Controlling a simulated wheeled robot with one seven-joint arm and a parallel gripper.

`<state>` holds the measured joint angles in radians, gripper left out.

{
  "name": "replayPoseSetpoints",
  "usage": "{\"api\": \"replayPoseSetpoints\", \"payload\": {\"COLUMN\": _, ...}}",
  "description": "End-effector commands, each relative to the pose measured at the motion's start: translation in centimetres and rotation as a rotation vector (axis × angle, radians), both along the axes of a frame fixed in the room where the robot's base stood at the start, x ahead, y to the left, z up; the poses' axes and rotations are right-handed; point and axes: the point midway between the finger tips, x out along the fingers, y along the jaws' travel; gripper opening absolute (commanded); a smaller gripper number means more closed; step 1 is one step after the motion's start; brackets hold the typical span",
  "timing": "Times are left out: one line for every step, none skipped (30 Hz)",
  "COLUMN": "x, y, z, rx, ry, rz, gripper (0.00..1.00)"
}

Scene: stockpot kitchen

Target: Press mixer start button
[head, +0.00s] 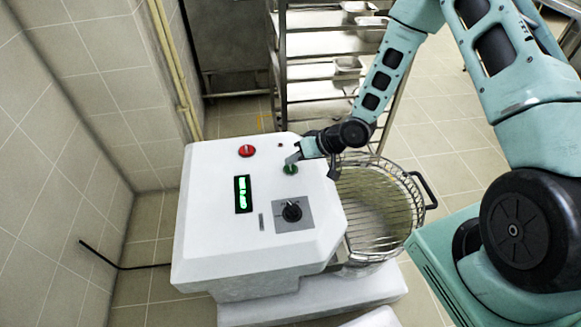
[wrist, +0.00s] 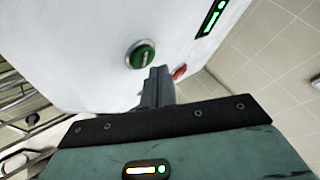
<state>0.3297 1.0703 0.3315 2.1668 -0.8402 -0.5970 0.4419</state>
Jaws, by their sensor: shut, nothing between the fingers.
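The mixer (head: 205,240) is a large white machine with a sloped top panel, standing left of centre in the head view. Its green button (head: 290,169) is on the panel, and a red button (head: 247,151) lies to its left. My gripper (head: 292,158) is shut and empty, its tips right by the green button. In the wrist view the gripper tips (wrist: 160,72) are just right of and below the green button (wrist: 140,54) in the picture. I cannot tell whether they touch it. The red button (wrist: 180,71) is partly hidden behind the fingers.
A lit green display (head: 243,194) and a black dial (head: 292,212) are on the panel. A bowl with a wire guard (head: 372,205) stands right of the mixer. A metal rack (head: 320,70) is behind it. A tiled wall (head: 50,130) closes the left side.

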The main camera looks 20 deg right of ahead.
Motion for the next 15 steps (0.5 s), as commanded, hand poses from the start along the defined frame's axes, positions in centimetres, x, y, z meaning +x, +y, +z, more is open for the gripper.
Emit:
{"api": "replayPoseSetpoints", "payload": {"x": 0.0, "y": 0.0, "z": 0.0, "rx": 0.0, "ry": 0.0, "rz": 0.0, "gripper": 0.0}}
{"api": "replayPoseSetpoints", "payload": {"x": 0.0, "y": 0.0, "z": 0.0, "rx": 0.0, "ry": 0.0, "rz": 0.0, "gripper": 0.0}}
{"api": "replayPoseSetpoints", "payload": {"x": 0.0, "y": 0.0, "z": -0.02, "rx": 0.0, "ry": 0.0, "rz": 0.0, "gripper": 0.0}}
{"api": "replayPoseSetpoints", "payload": {"x": -0.01, "y": 0.0, "z": -0.05, "rx": 0.0, "ry": 0.0, "rz": 0.0, "gripper": 0.0}}
{"api": "replayPoseSetpoints", "payload": {"x": 0.0, "y": -0.01, "z": -0.09, "rx": 0.0, "ry": 0.0, "rz": 0.0, "gripper": 0.0}}
{"api": "replayPoseSetpoints", "payload": {"x": -0.01, "y": 0.0, "z": -0.2, "rx": 0.0, "ry": 0.0, "rz": 0.0, "gripper": 0.0}}
{"api": "replayPoseSetpoints", "payload": {"x": -0.01, "y": 0.0, "z": -0.29, "rx": 0.0, "ry": 0.0, "rz": 0.0, "gripper": 0.0}}
{"api": "replayPoseSetpoints", "payload": {"x": -0.01, "y": 0.0, "z": -0.4, "rx": 0.0, "ry": 0.0, "rz": 0.0, "gripper": 0.0}}
{"api": "replayPoseSetpoints", "payload": {"x": 0.0, "y": 0.01, "z": -0.54, "rx": 0.0, "ry": 0.0, "rz": 0.0, "gripper": 0.0}}
{"api": "replayPoseSetpoints", "payload": {"x": -0.01, "y": 0.0, "z": -0.65, "rx": 0.0, "ry": 0.0, "rz": 0.0, "gripper": 0.0}}
{"api": "replayPoseSetpoints", "payload": {"x": 0.0, "y": 0.01, "z": -0.74, "rx": 0.0, "ry": 0.0, "rz": 0.0, "gripper": 0.0}}
{"api": "replayPoseSetpoints", "payload": {"x": 0.0, "y": 0.0, "z": -0.83, "rx": 0.0, "ry": 0.0, "rz": 0.0, "gripper": 0.0}}
{"api": "replayPoseSetpoints", "payload": {"x": 0.0, "y": 0.01, "z": -0.86, "rx": 0.0, "ry": 0.0, "rz": 0.0, "gripper": 0.0}}
{"api": "replayPoseSetpoints", "payload": {"x": 0.0, "y": 0.01, "z": -0.87, "rx": 0.0, "ry": 0.0, "rz": 0.0, "gripper": 0.0}}
{"api": "replayPoseSetpoints", "payload": {"x": 0.0, "y": 0.01, "z": -0.84, "rx": 0.0, "ry": 0.0, "rz": 0.0, "gripper": 0.0}}
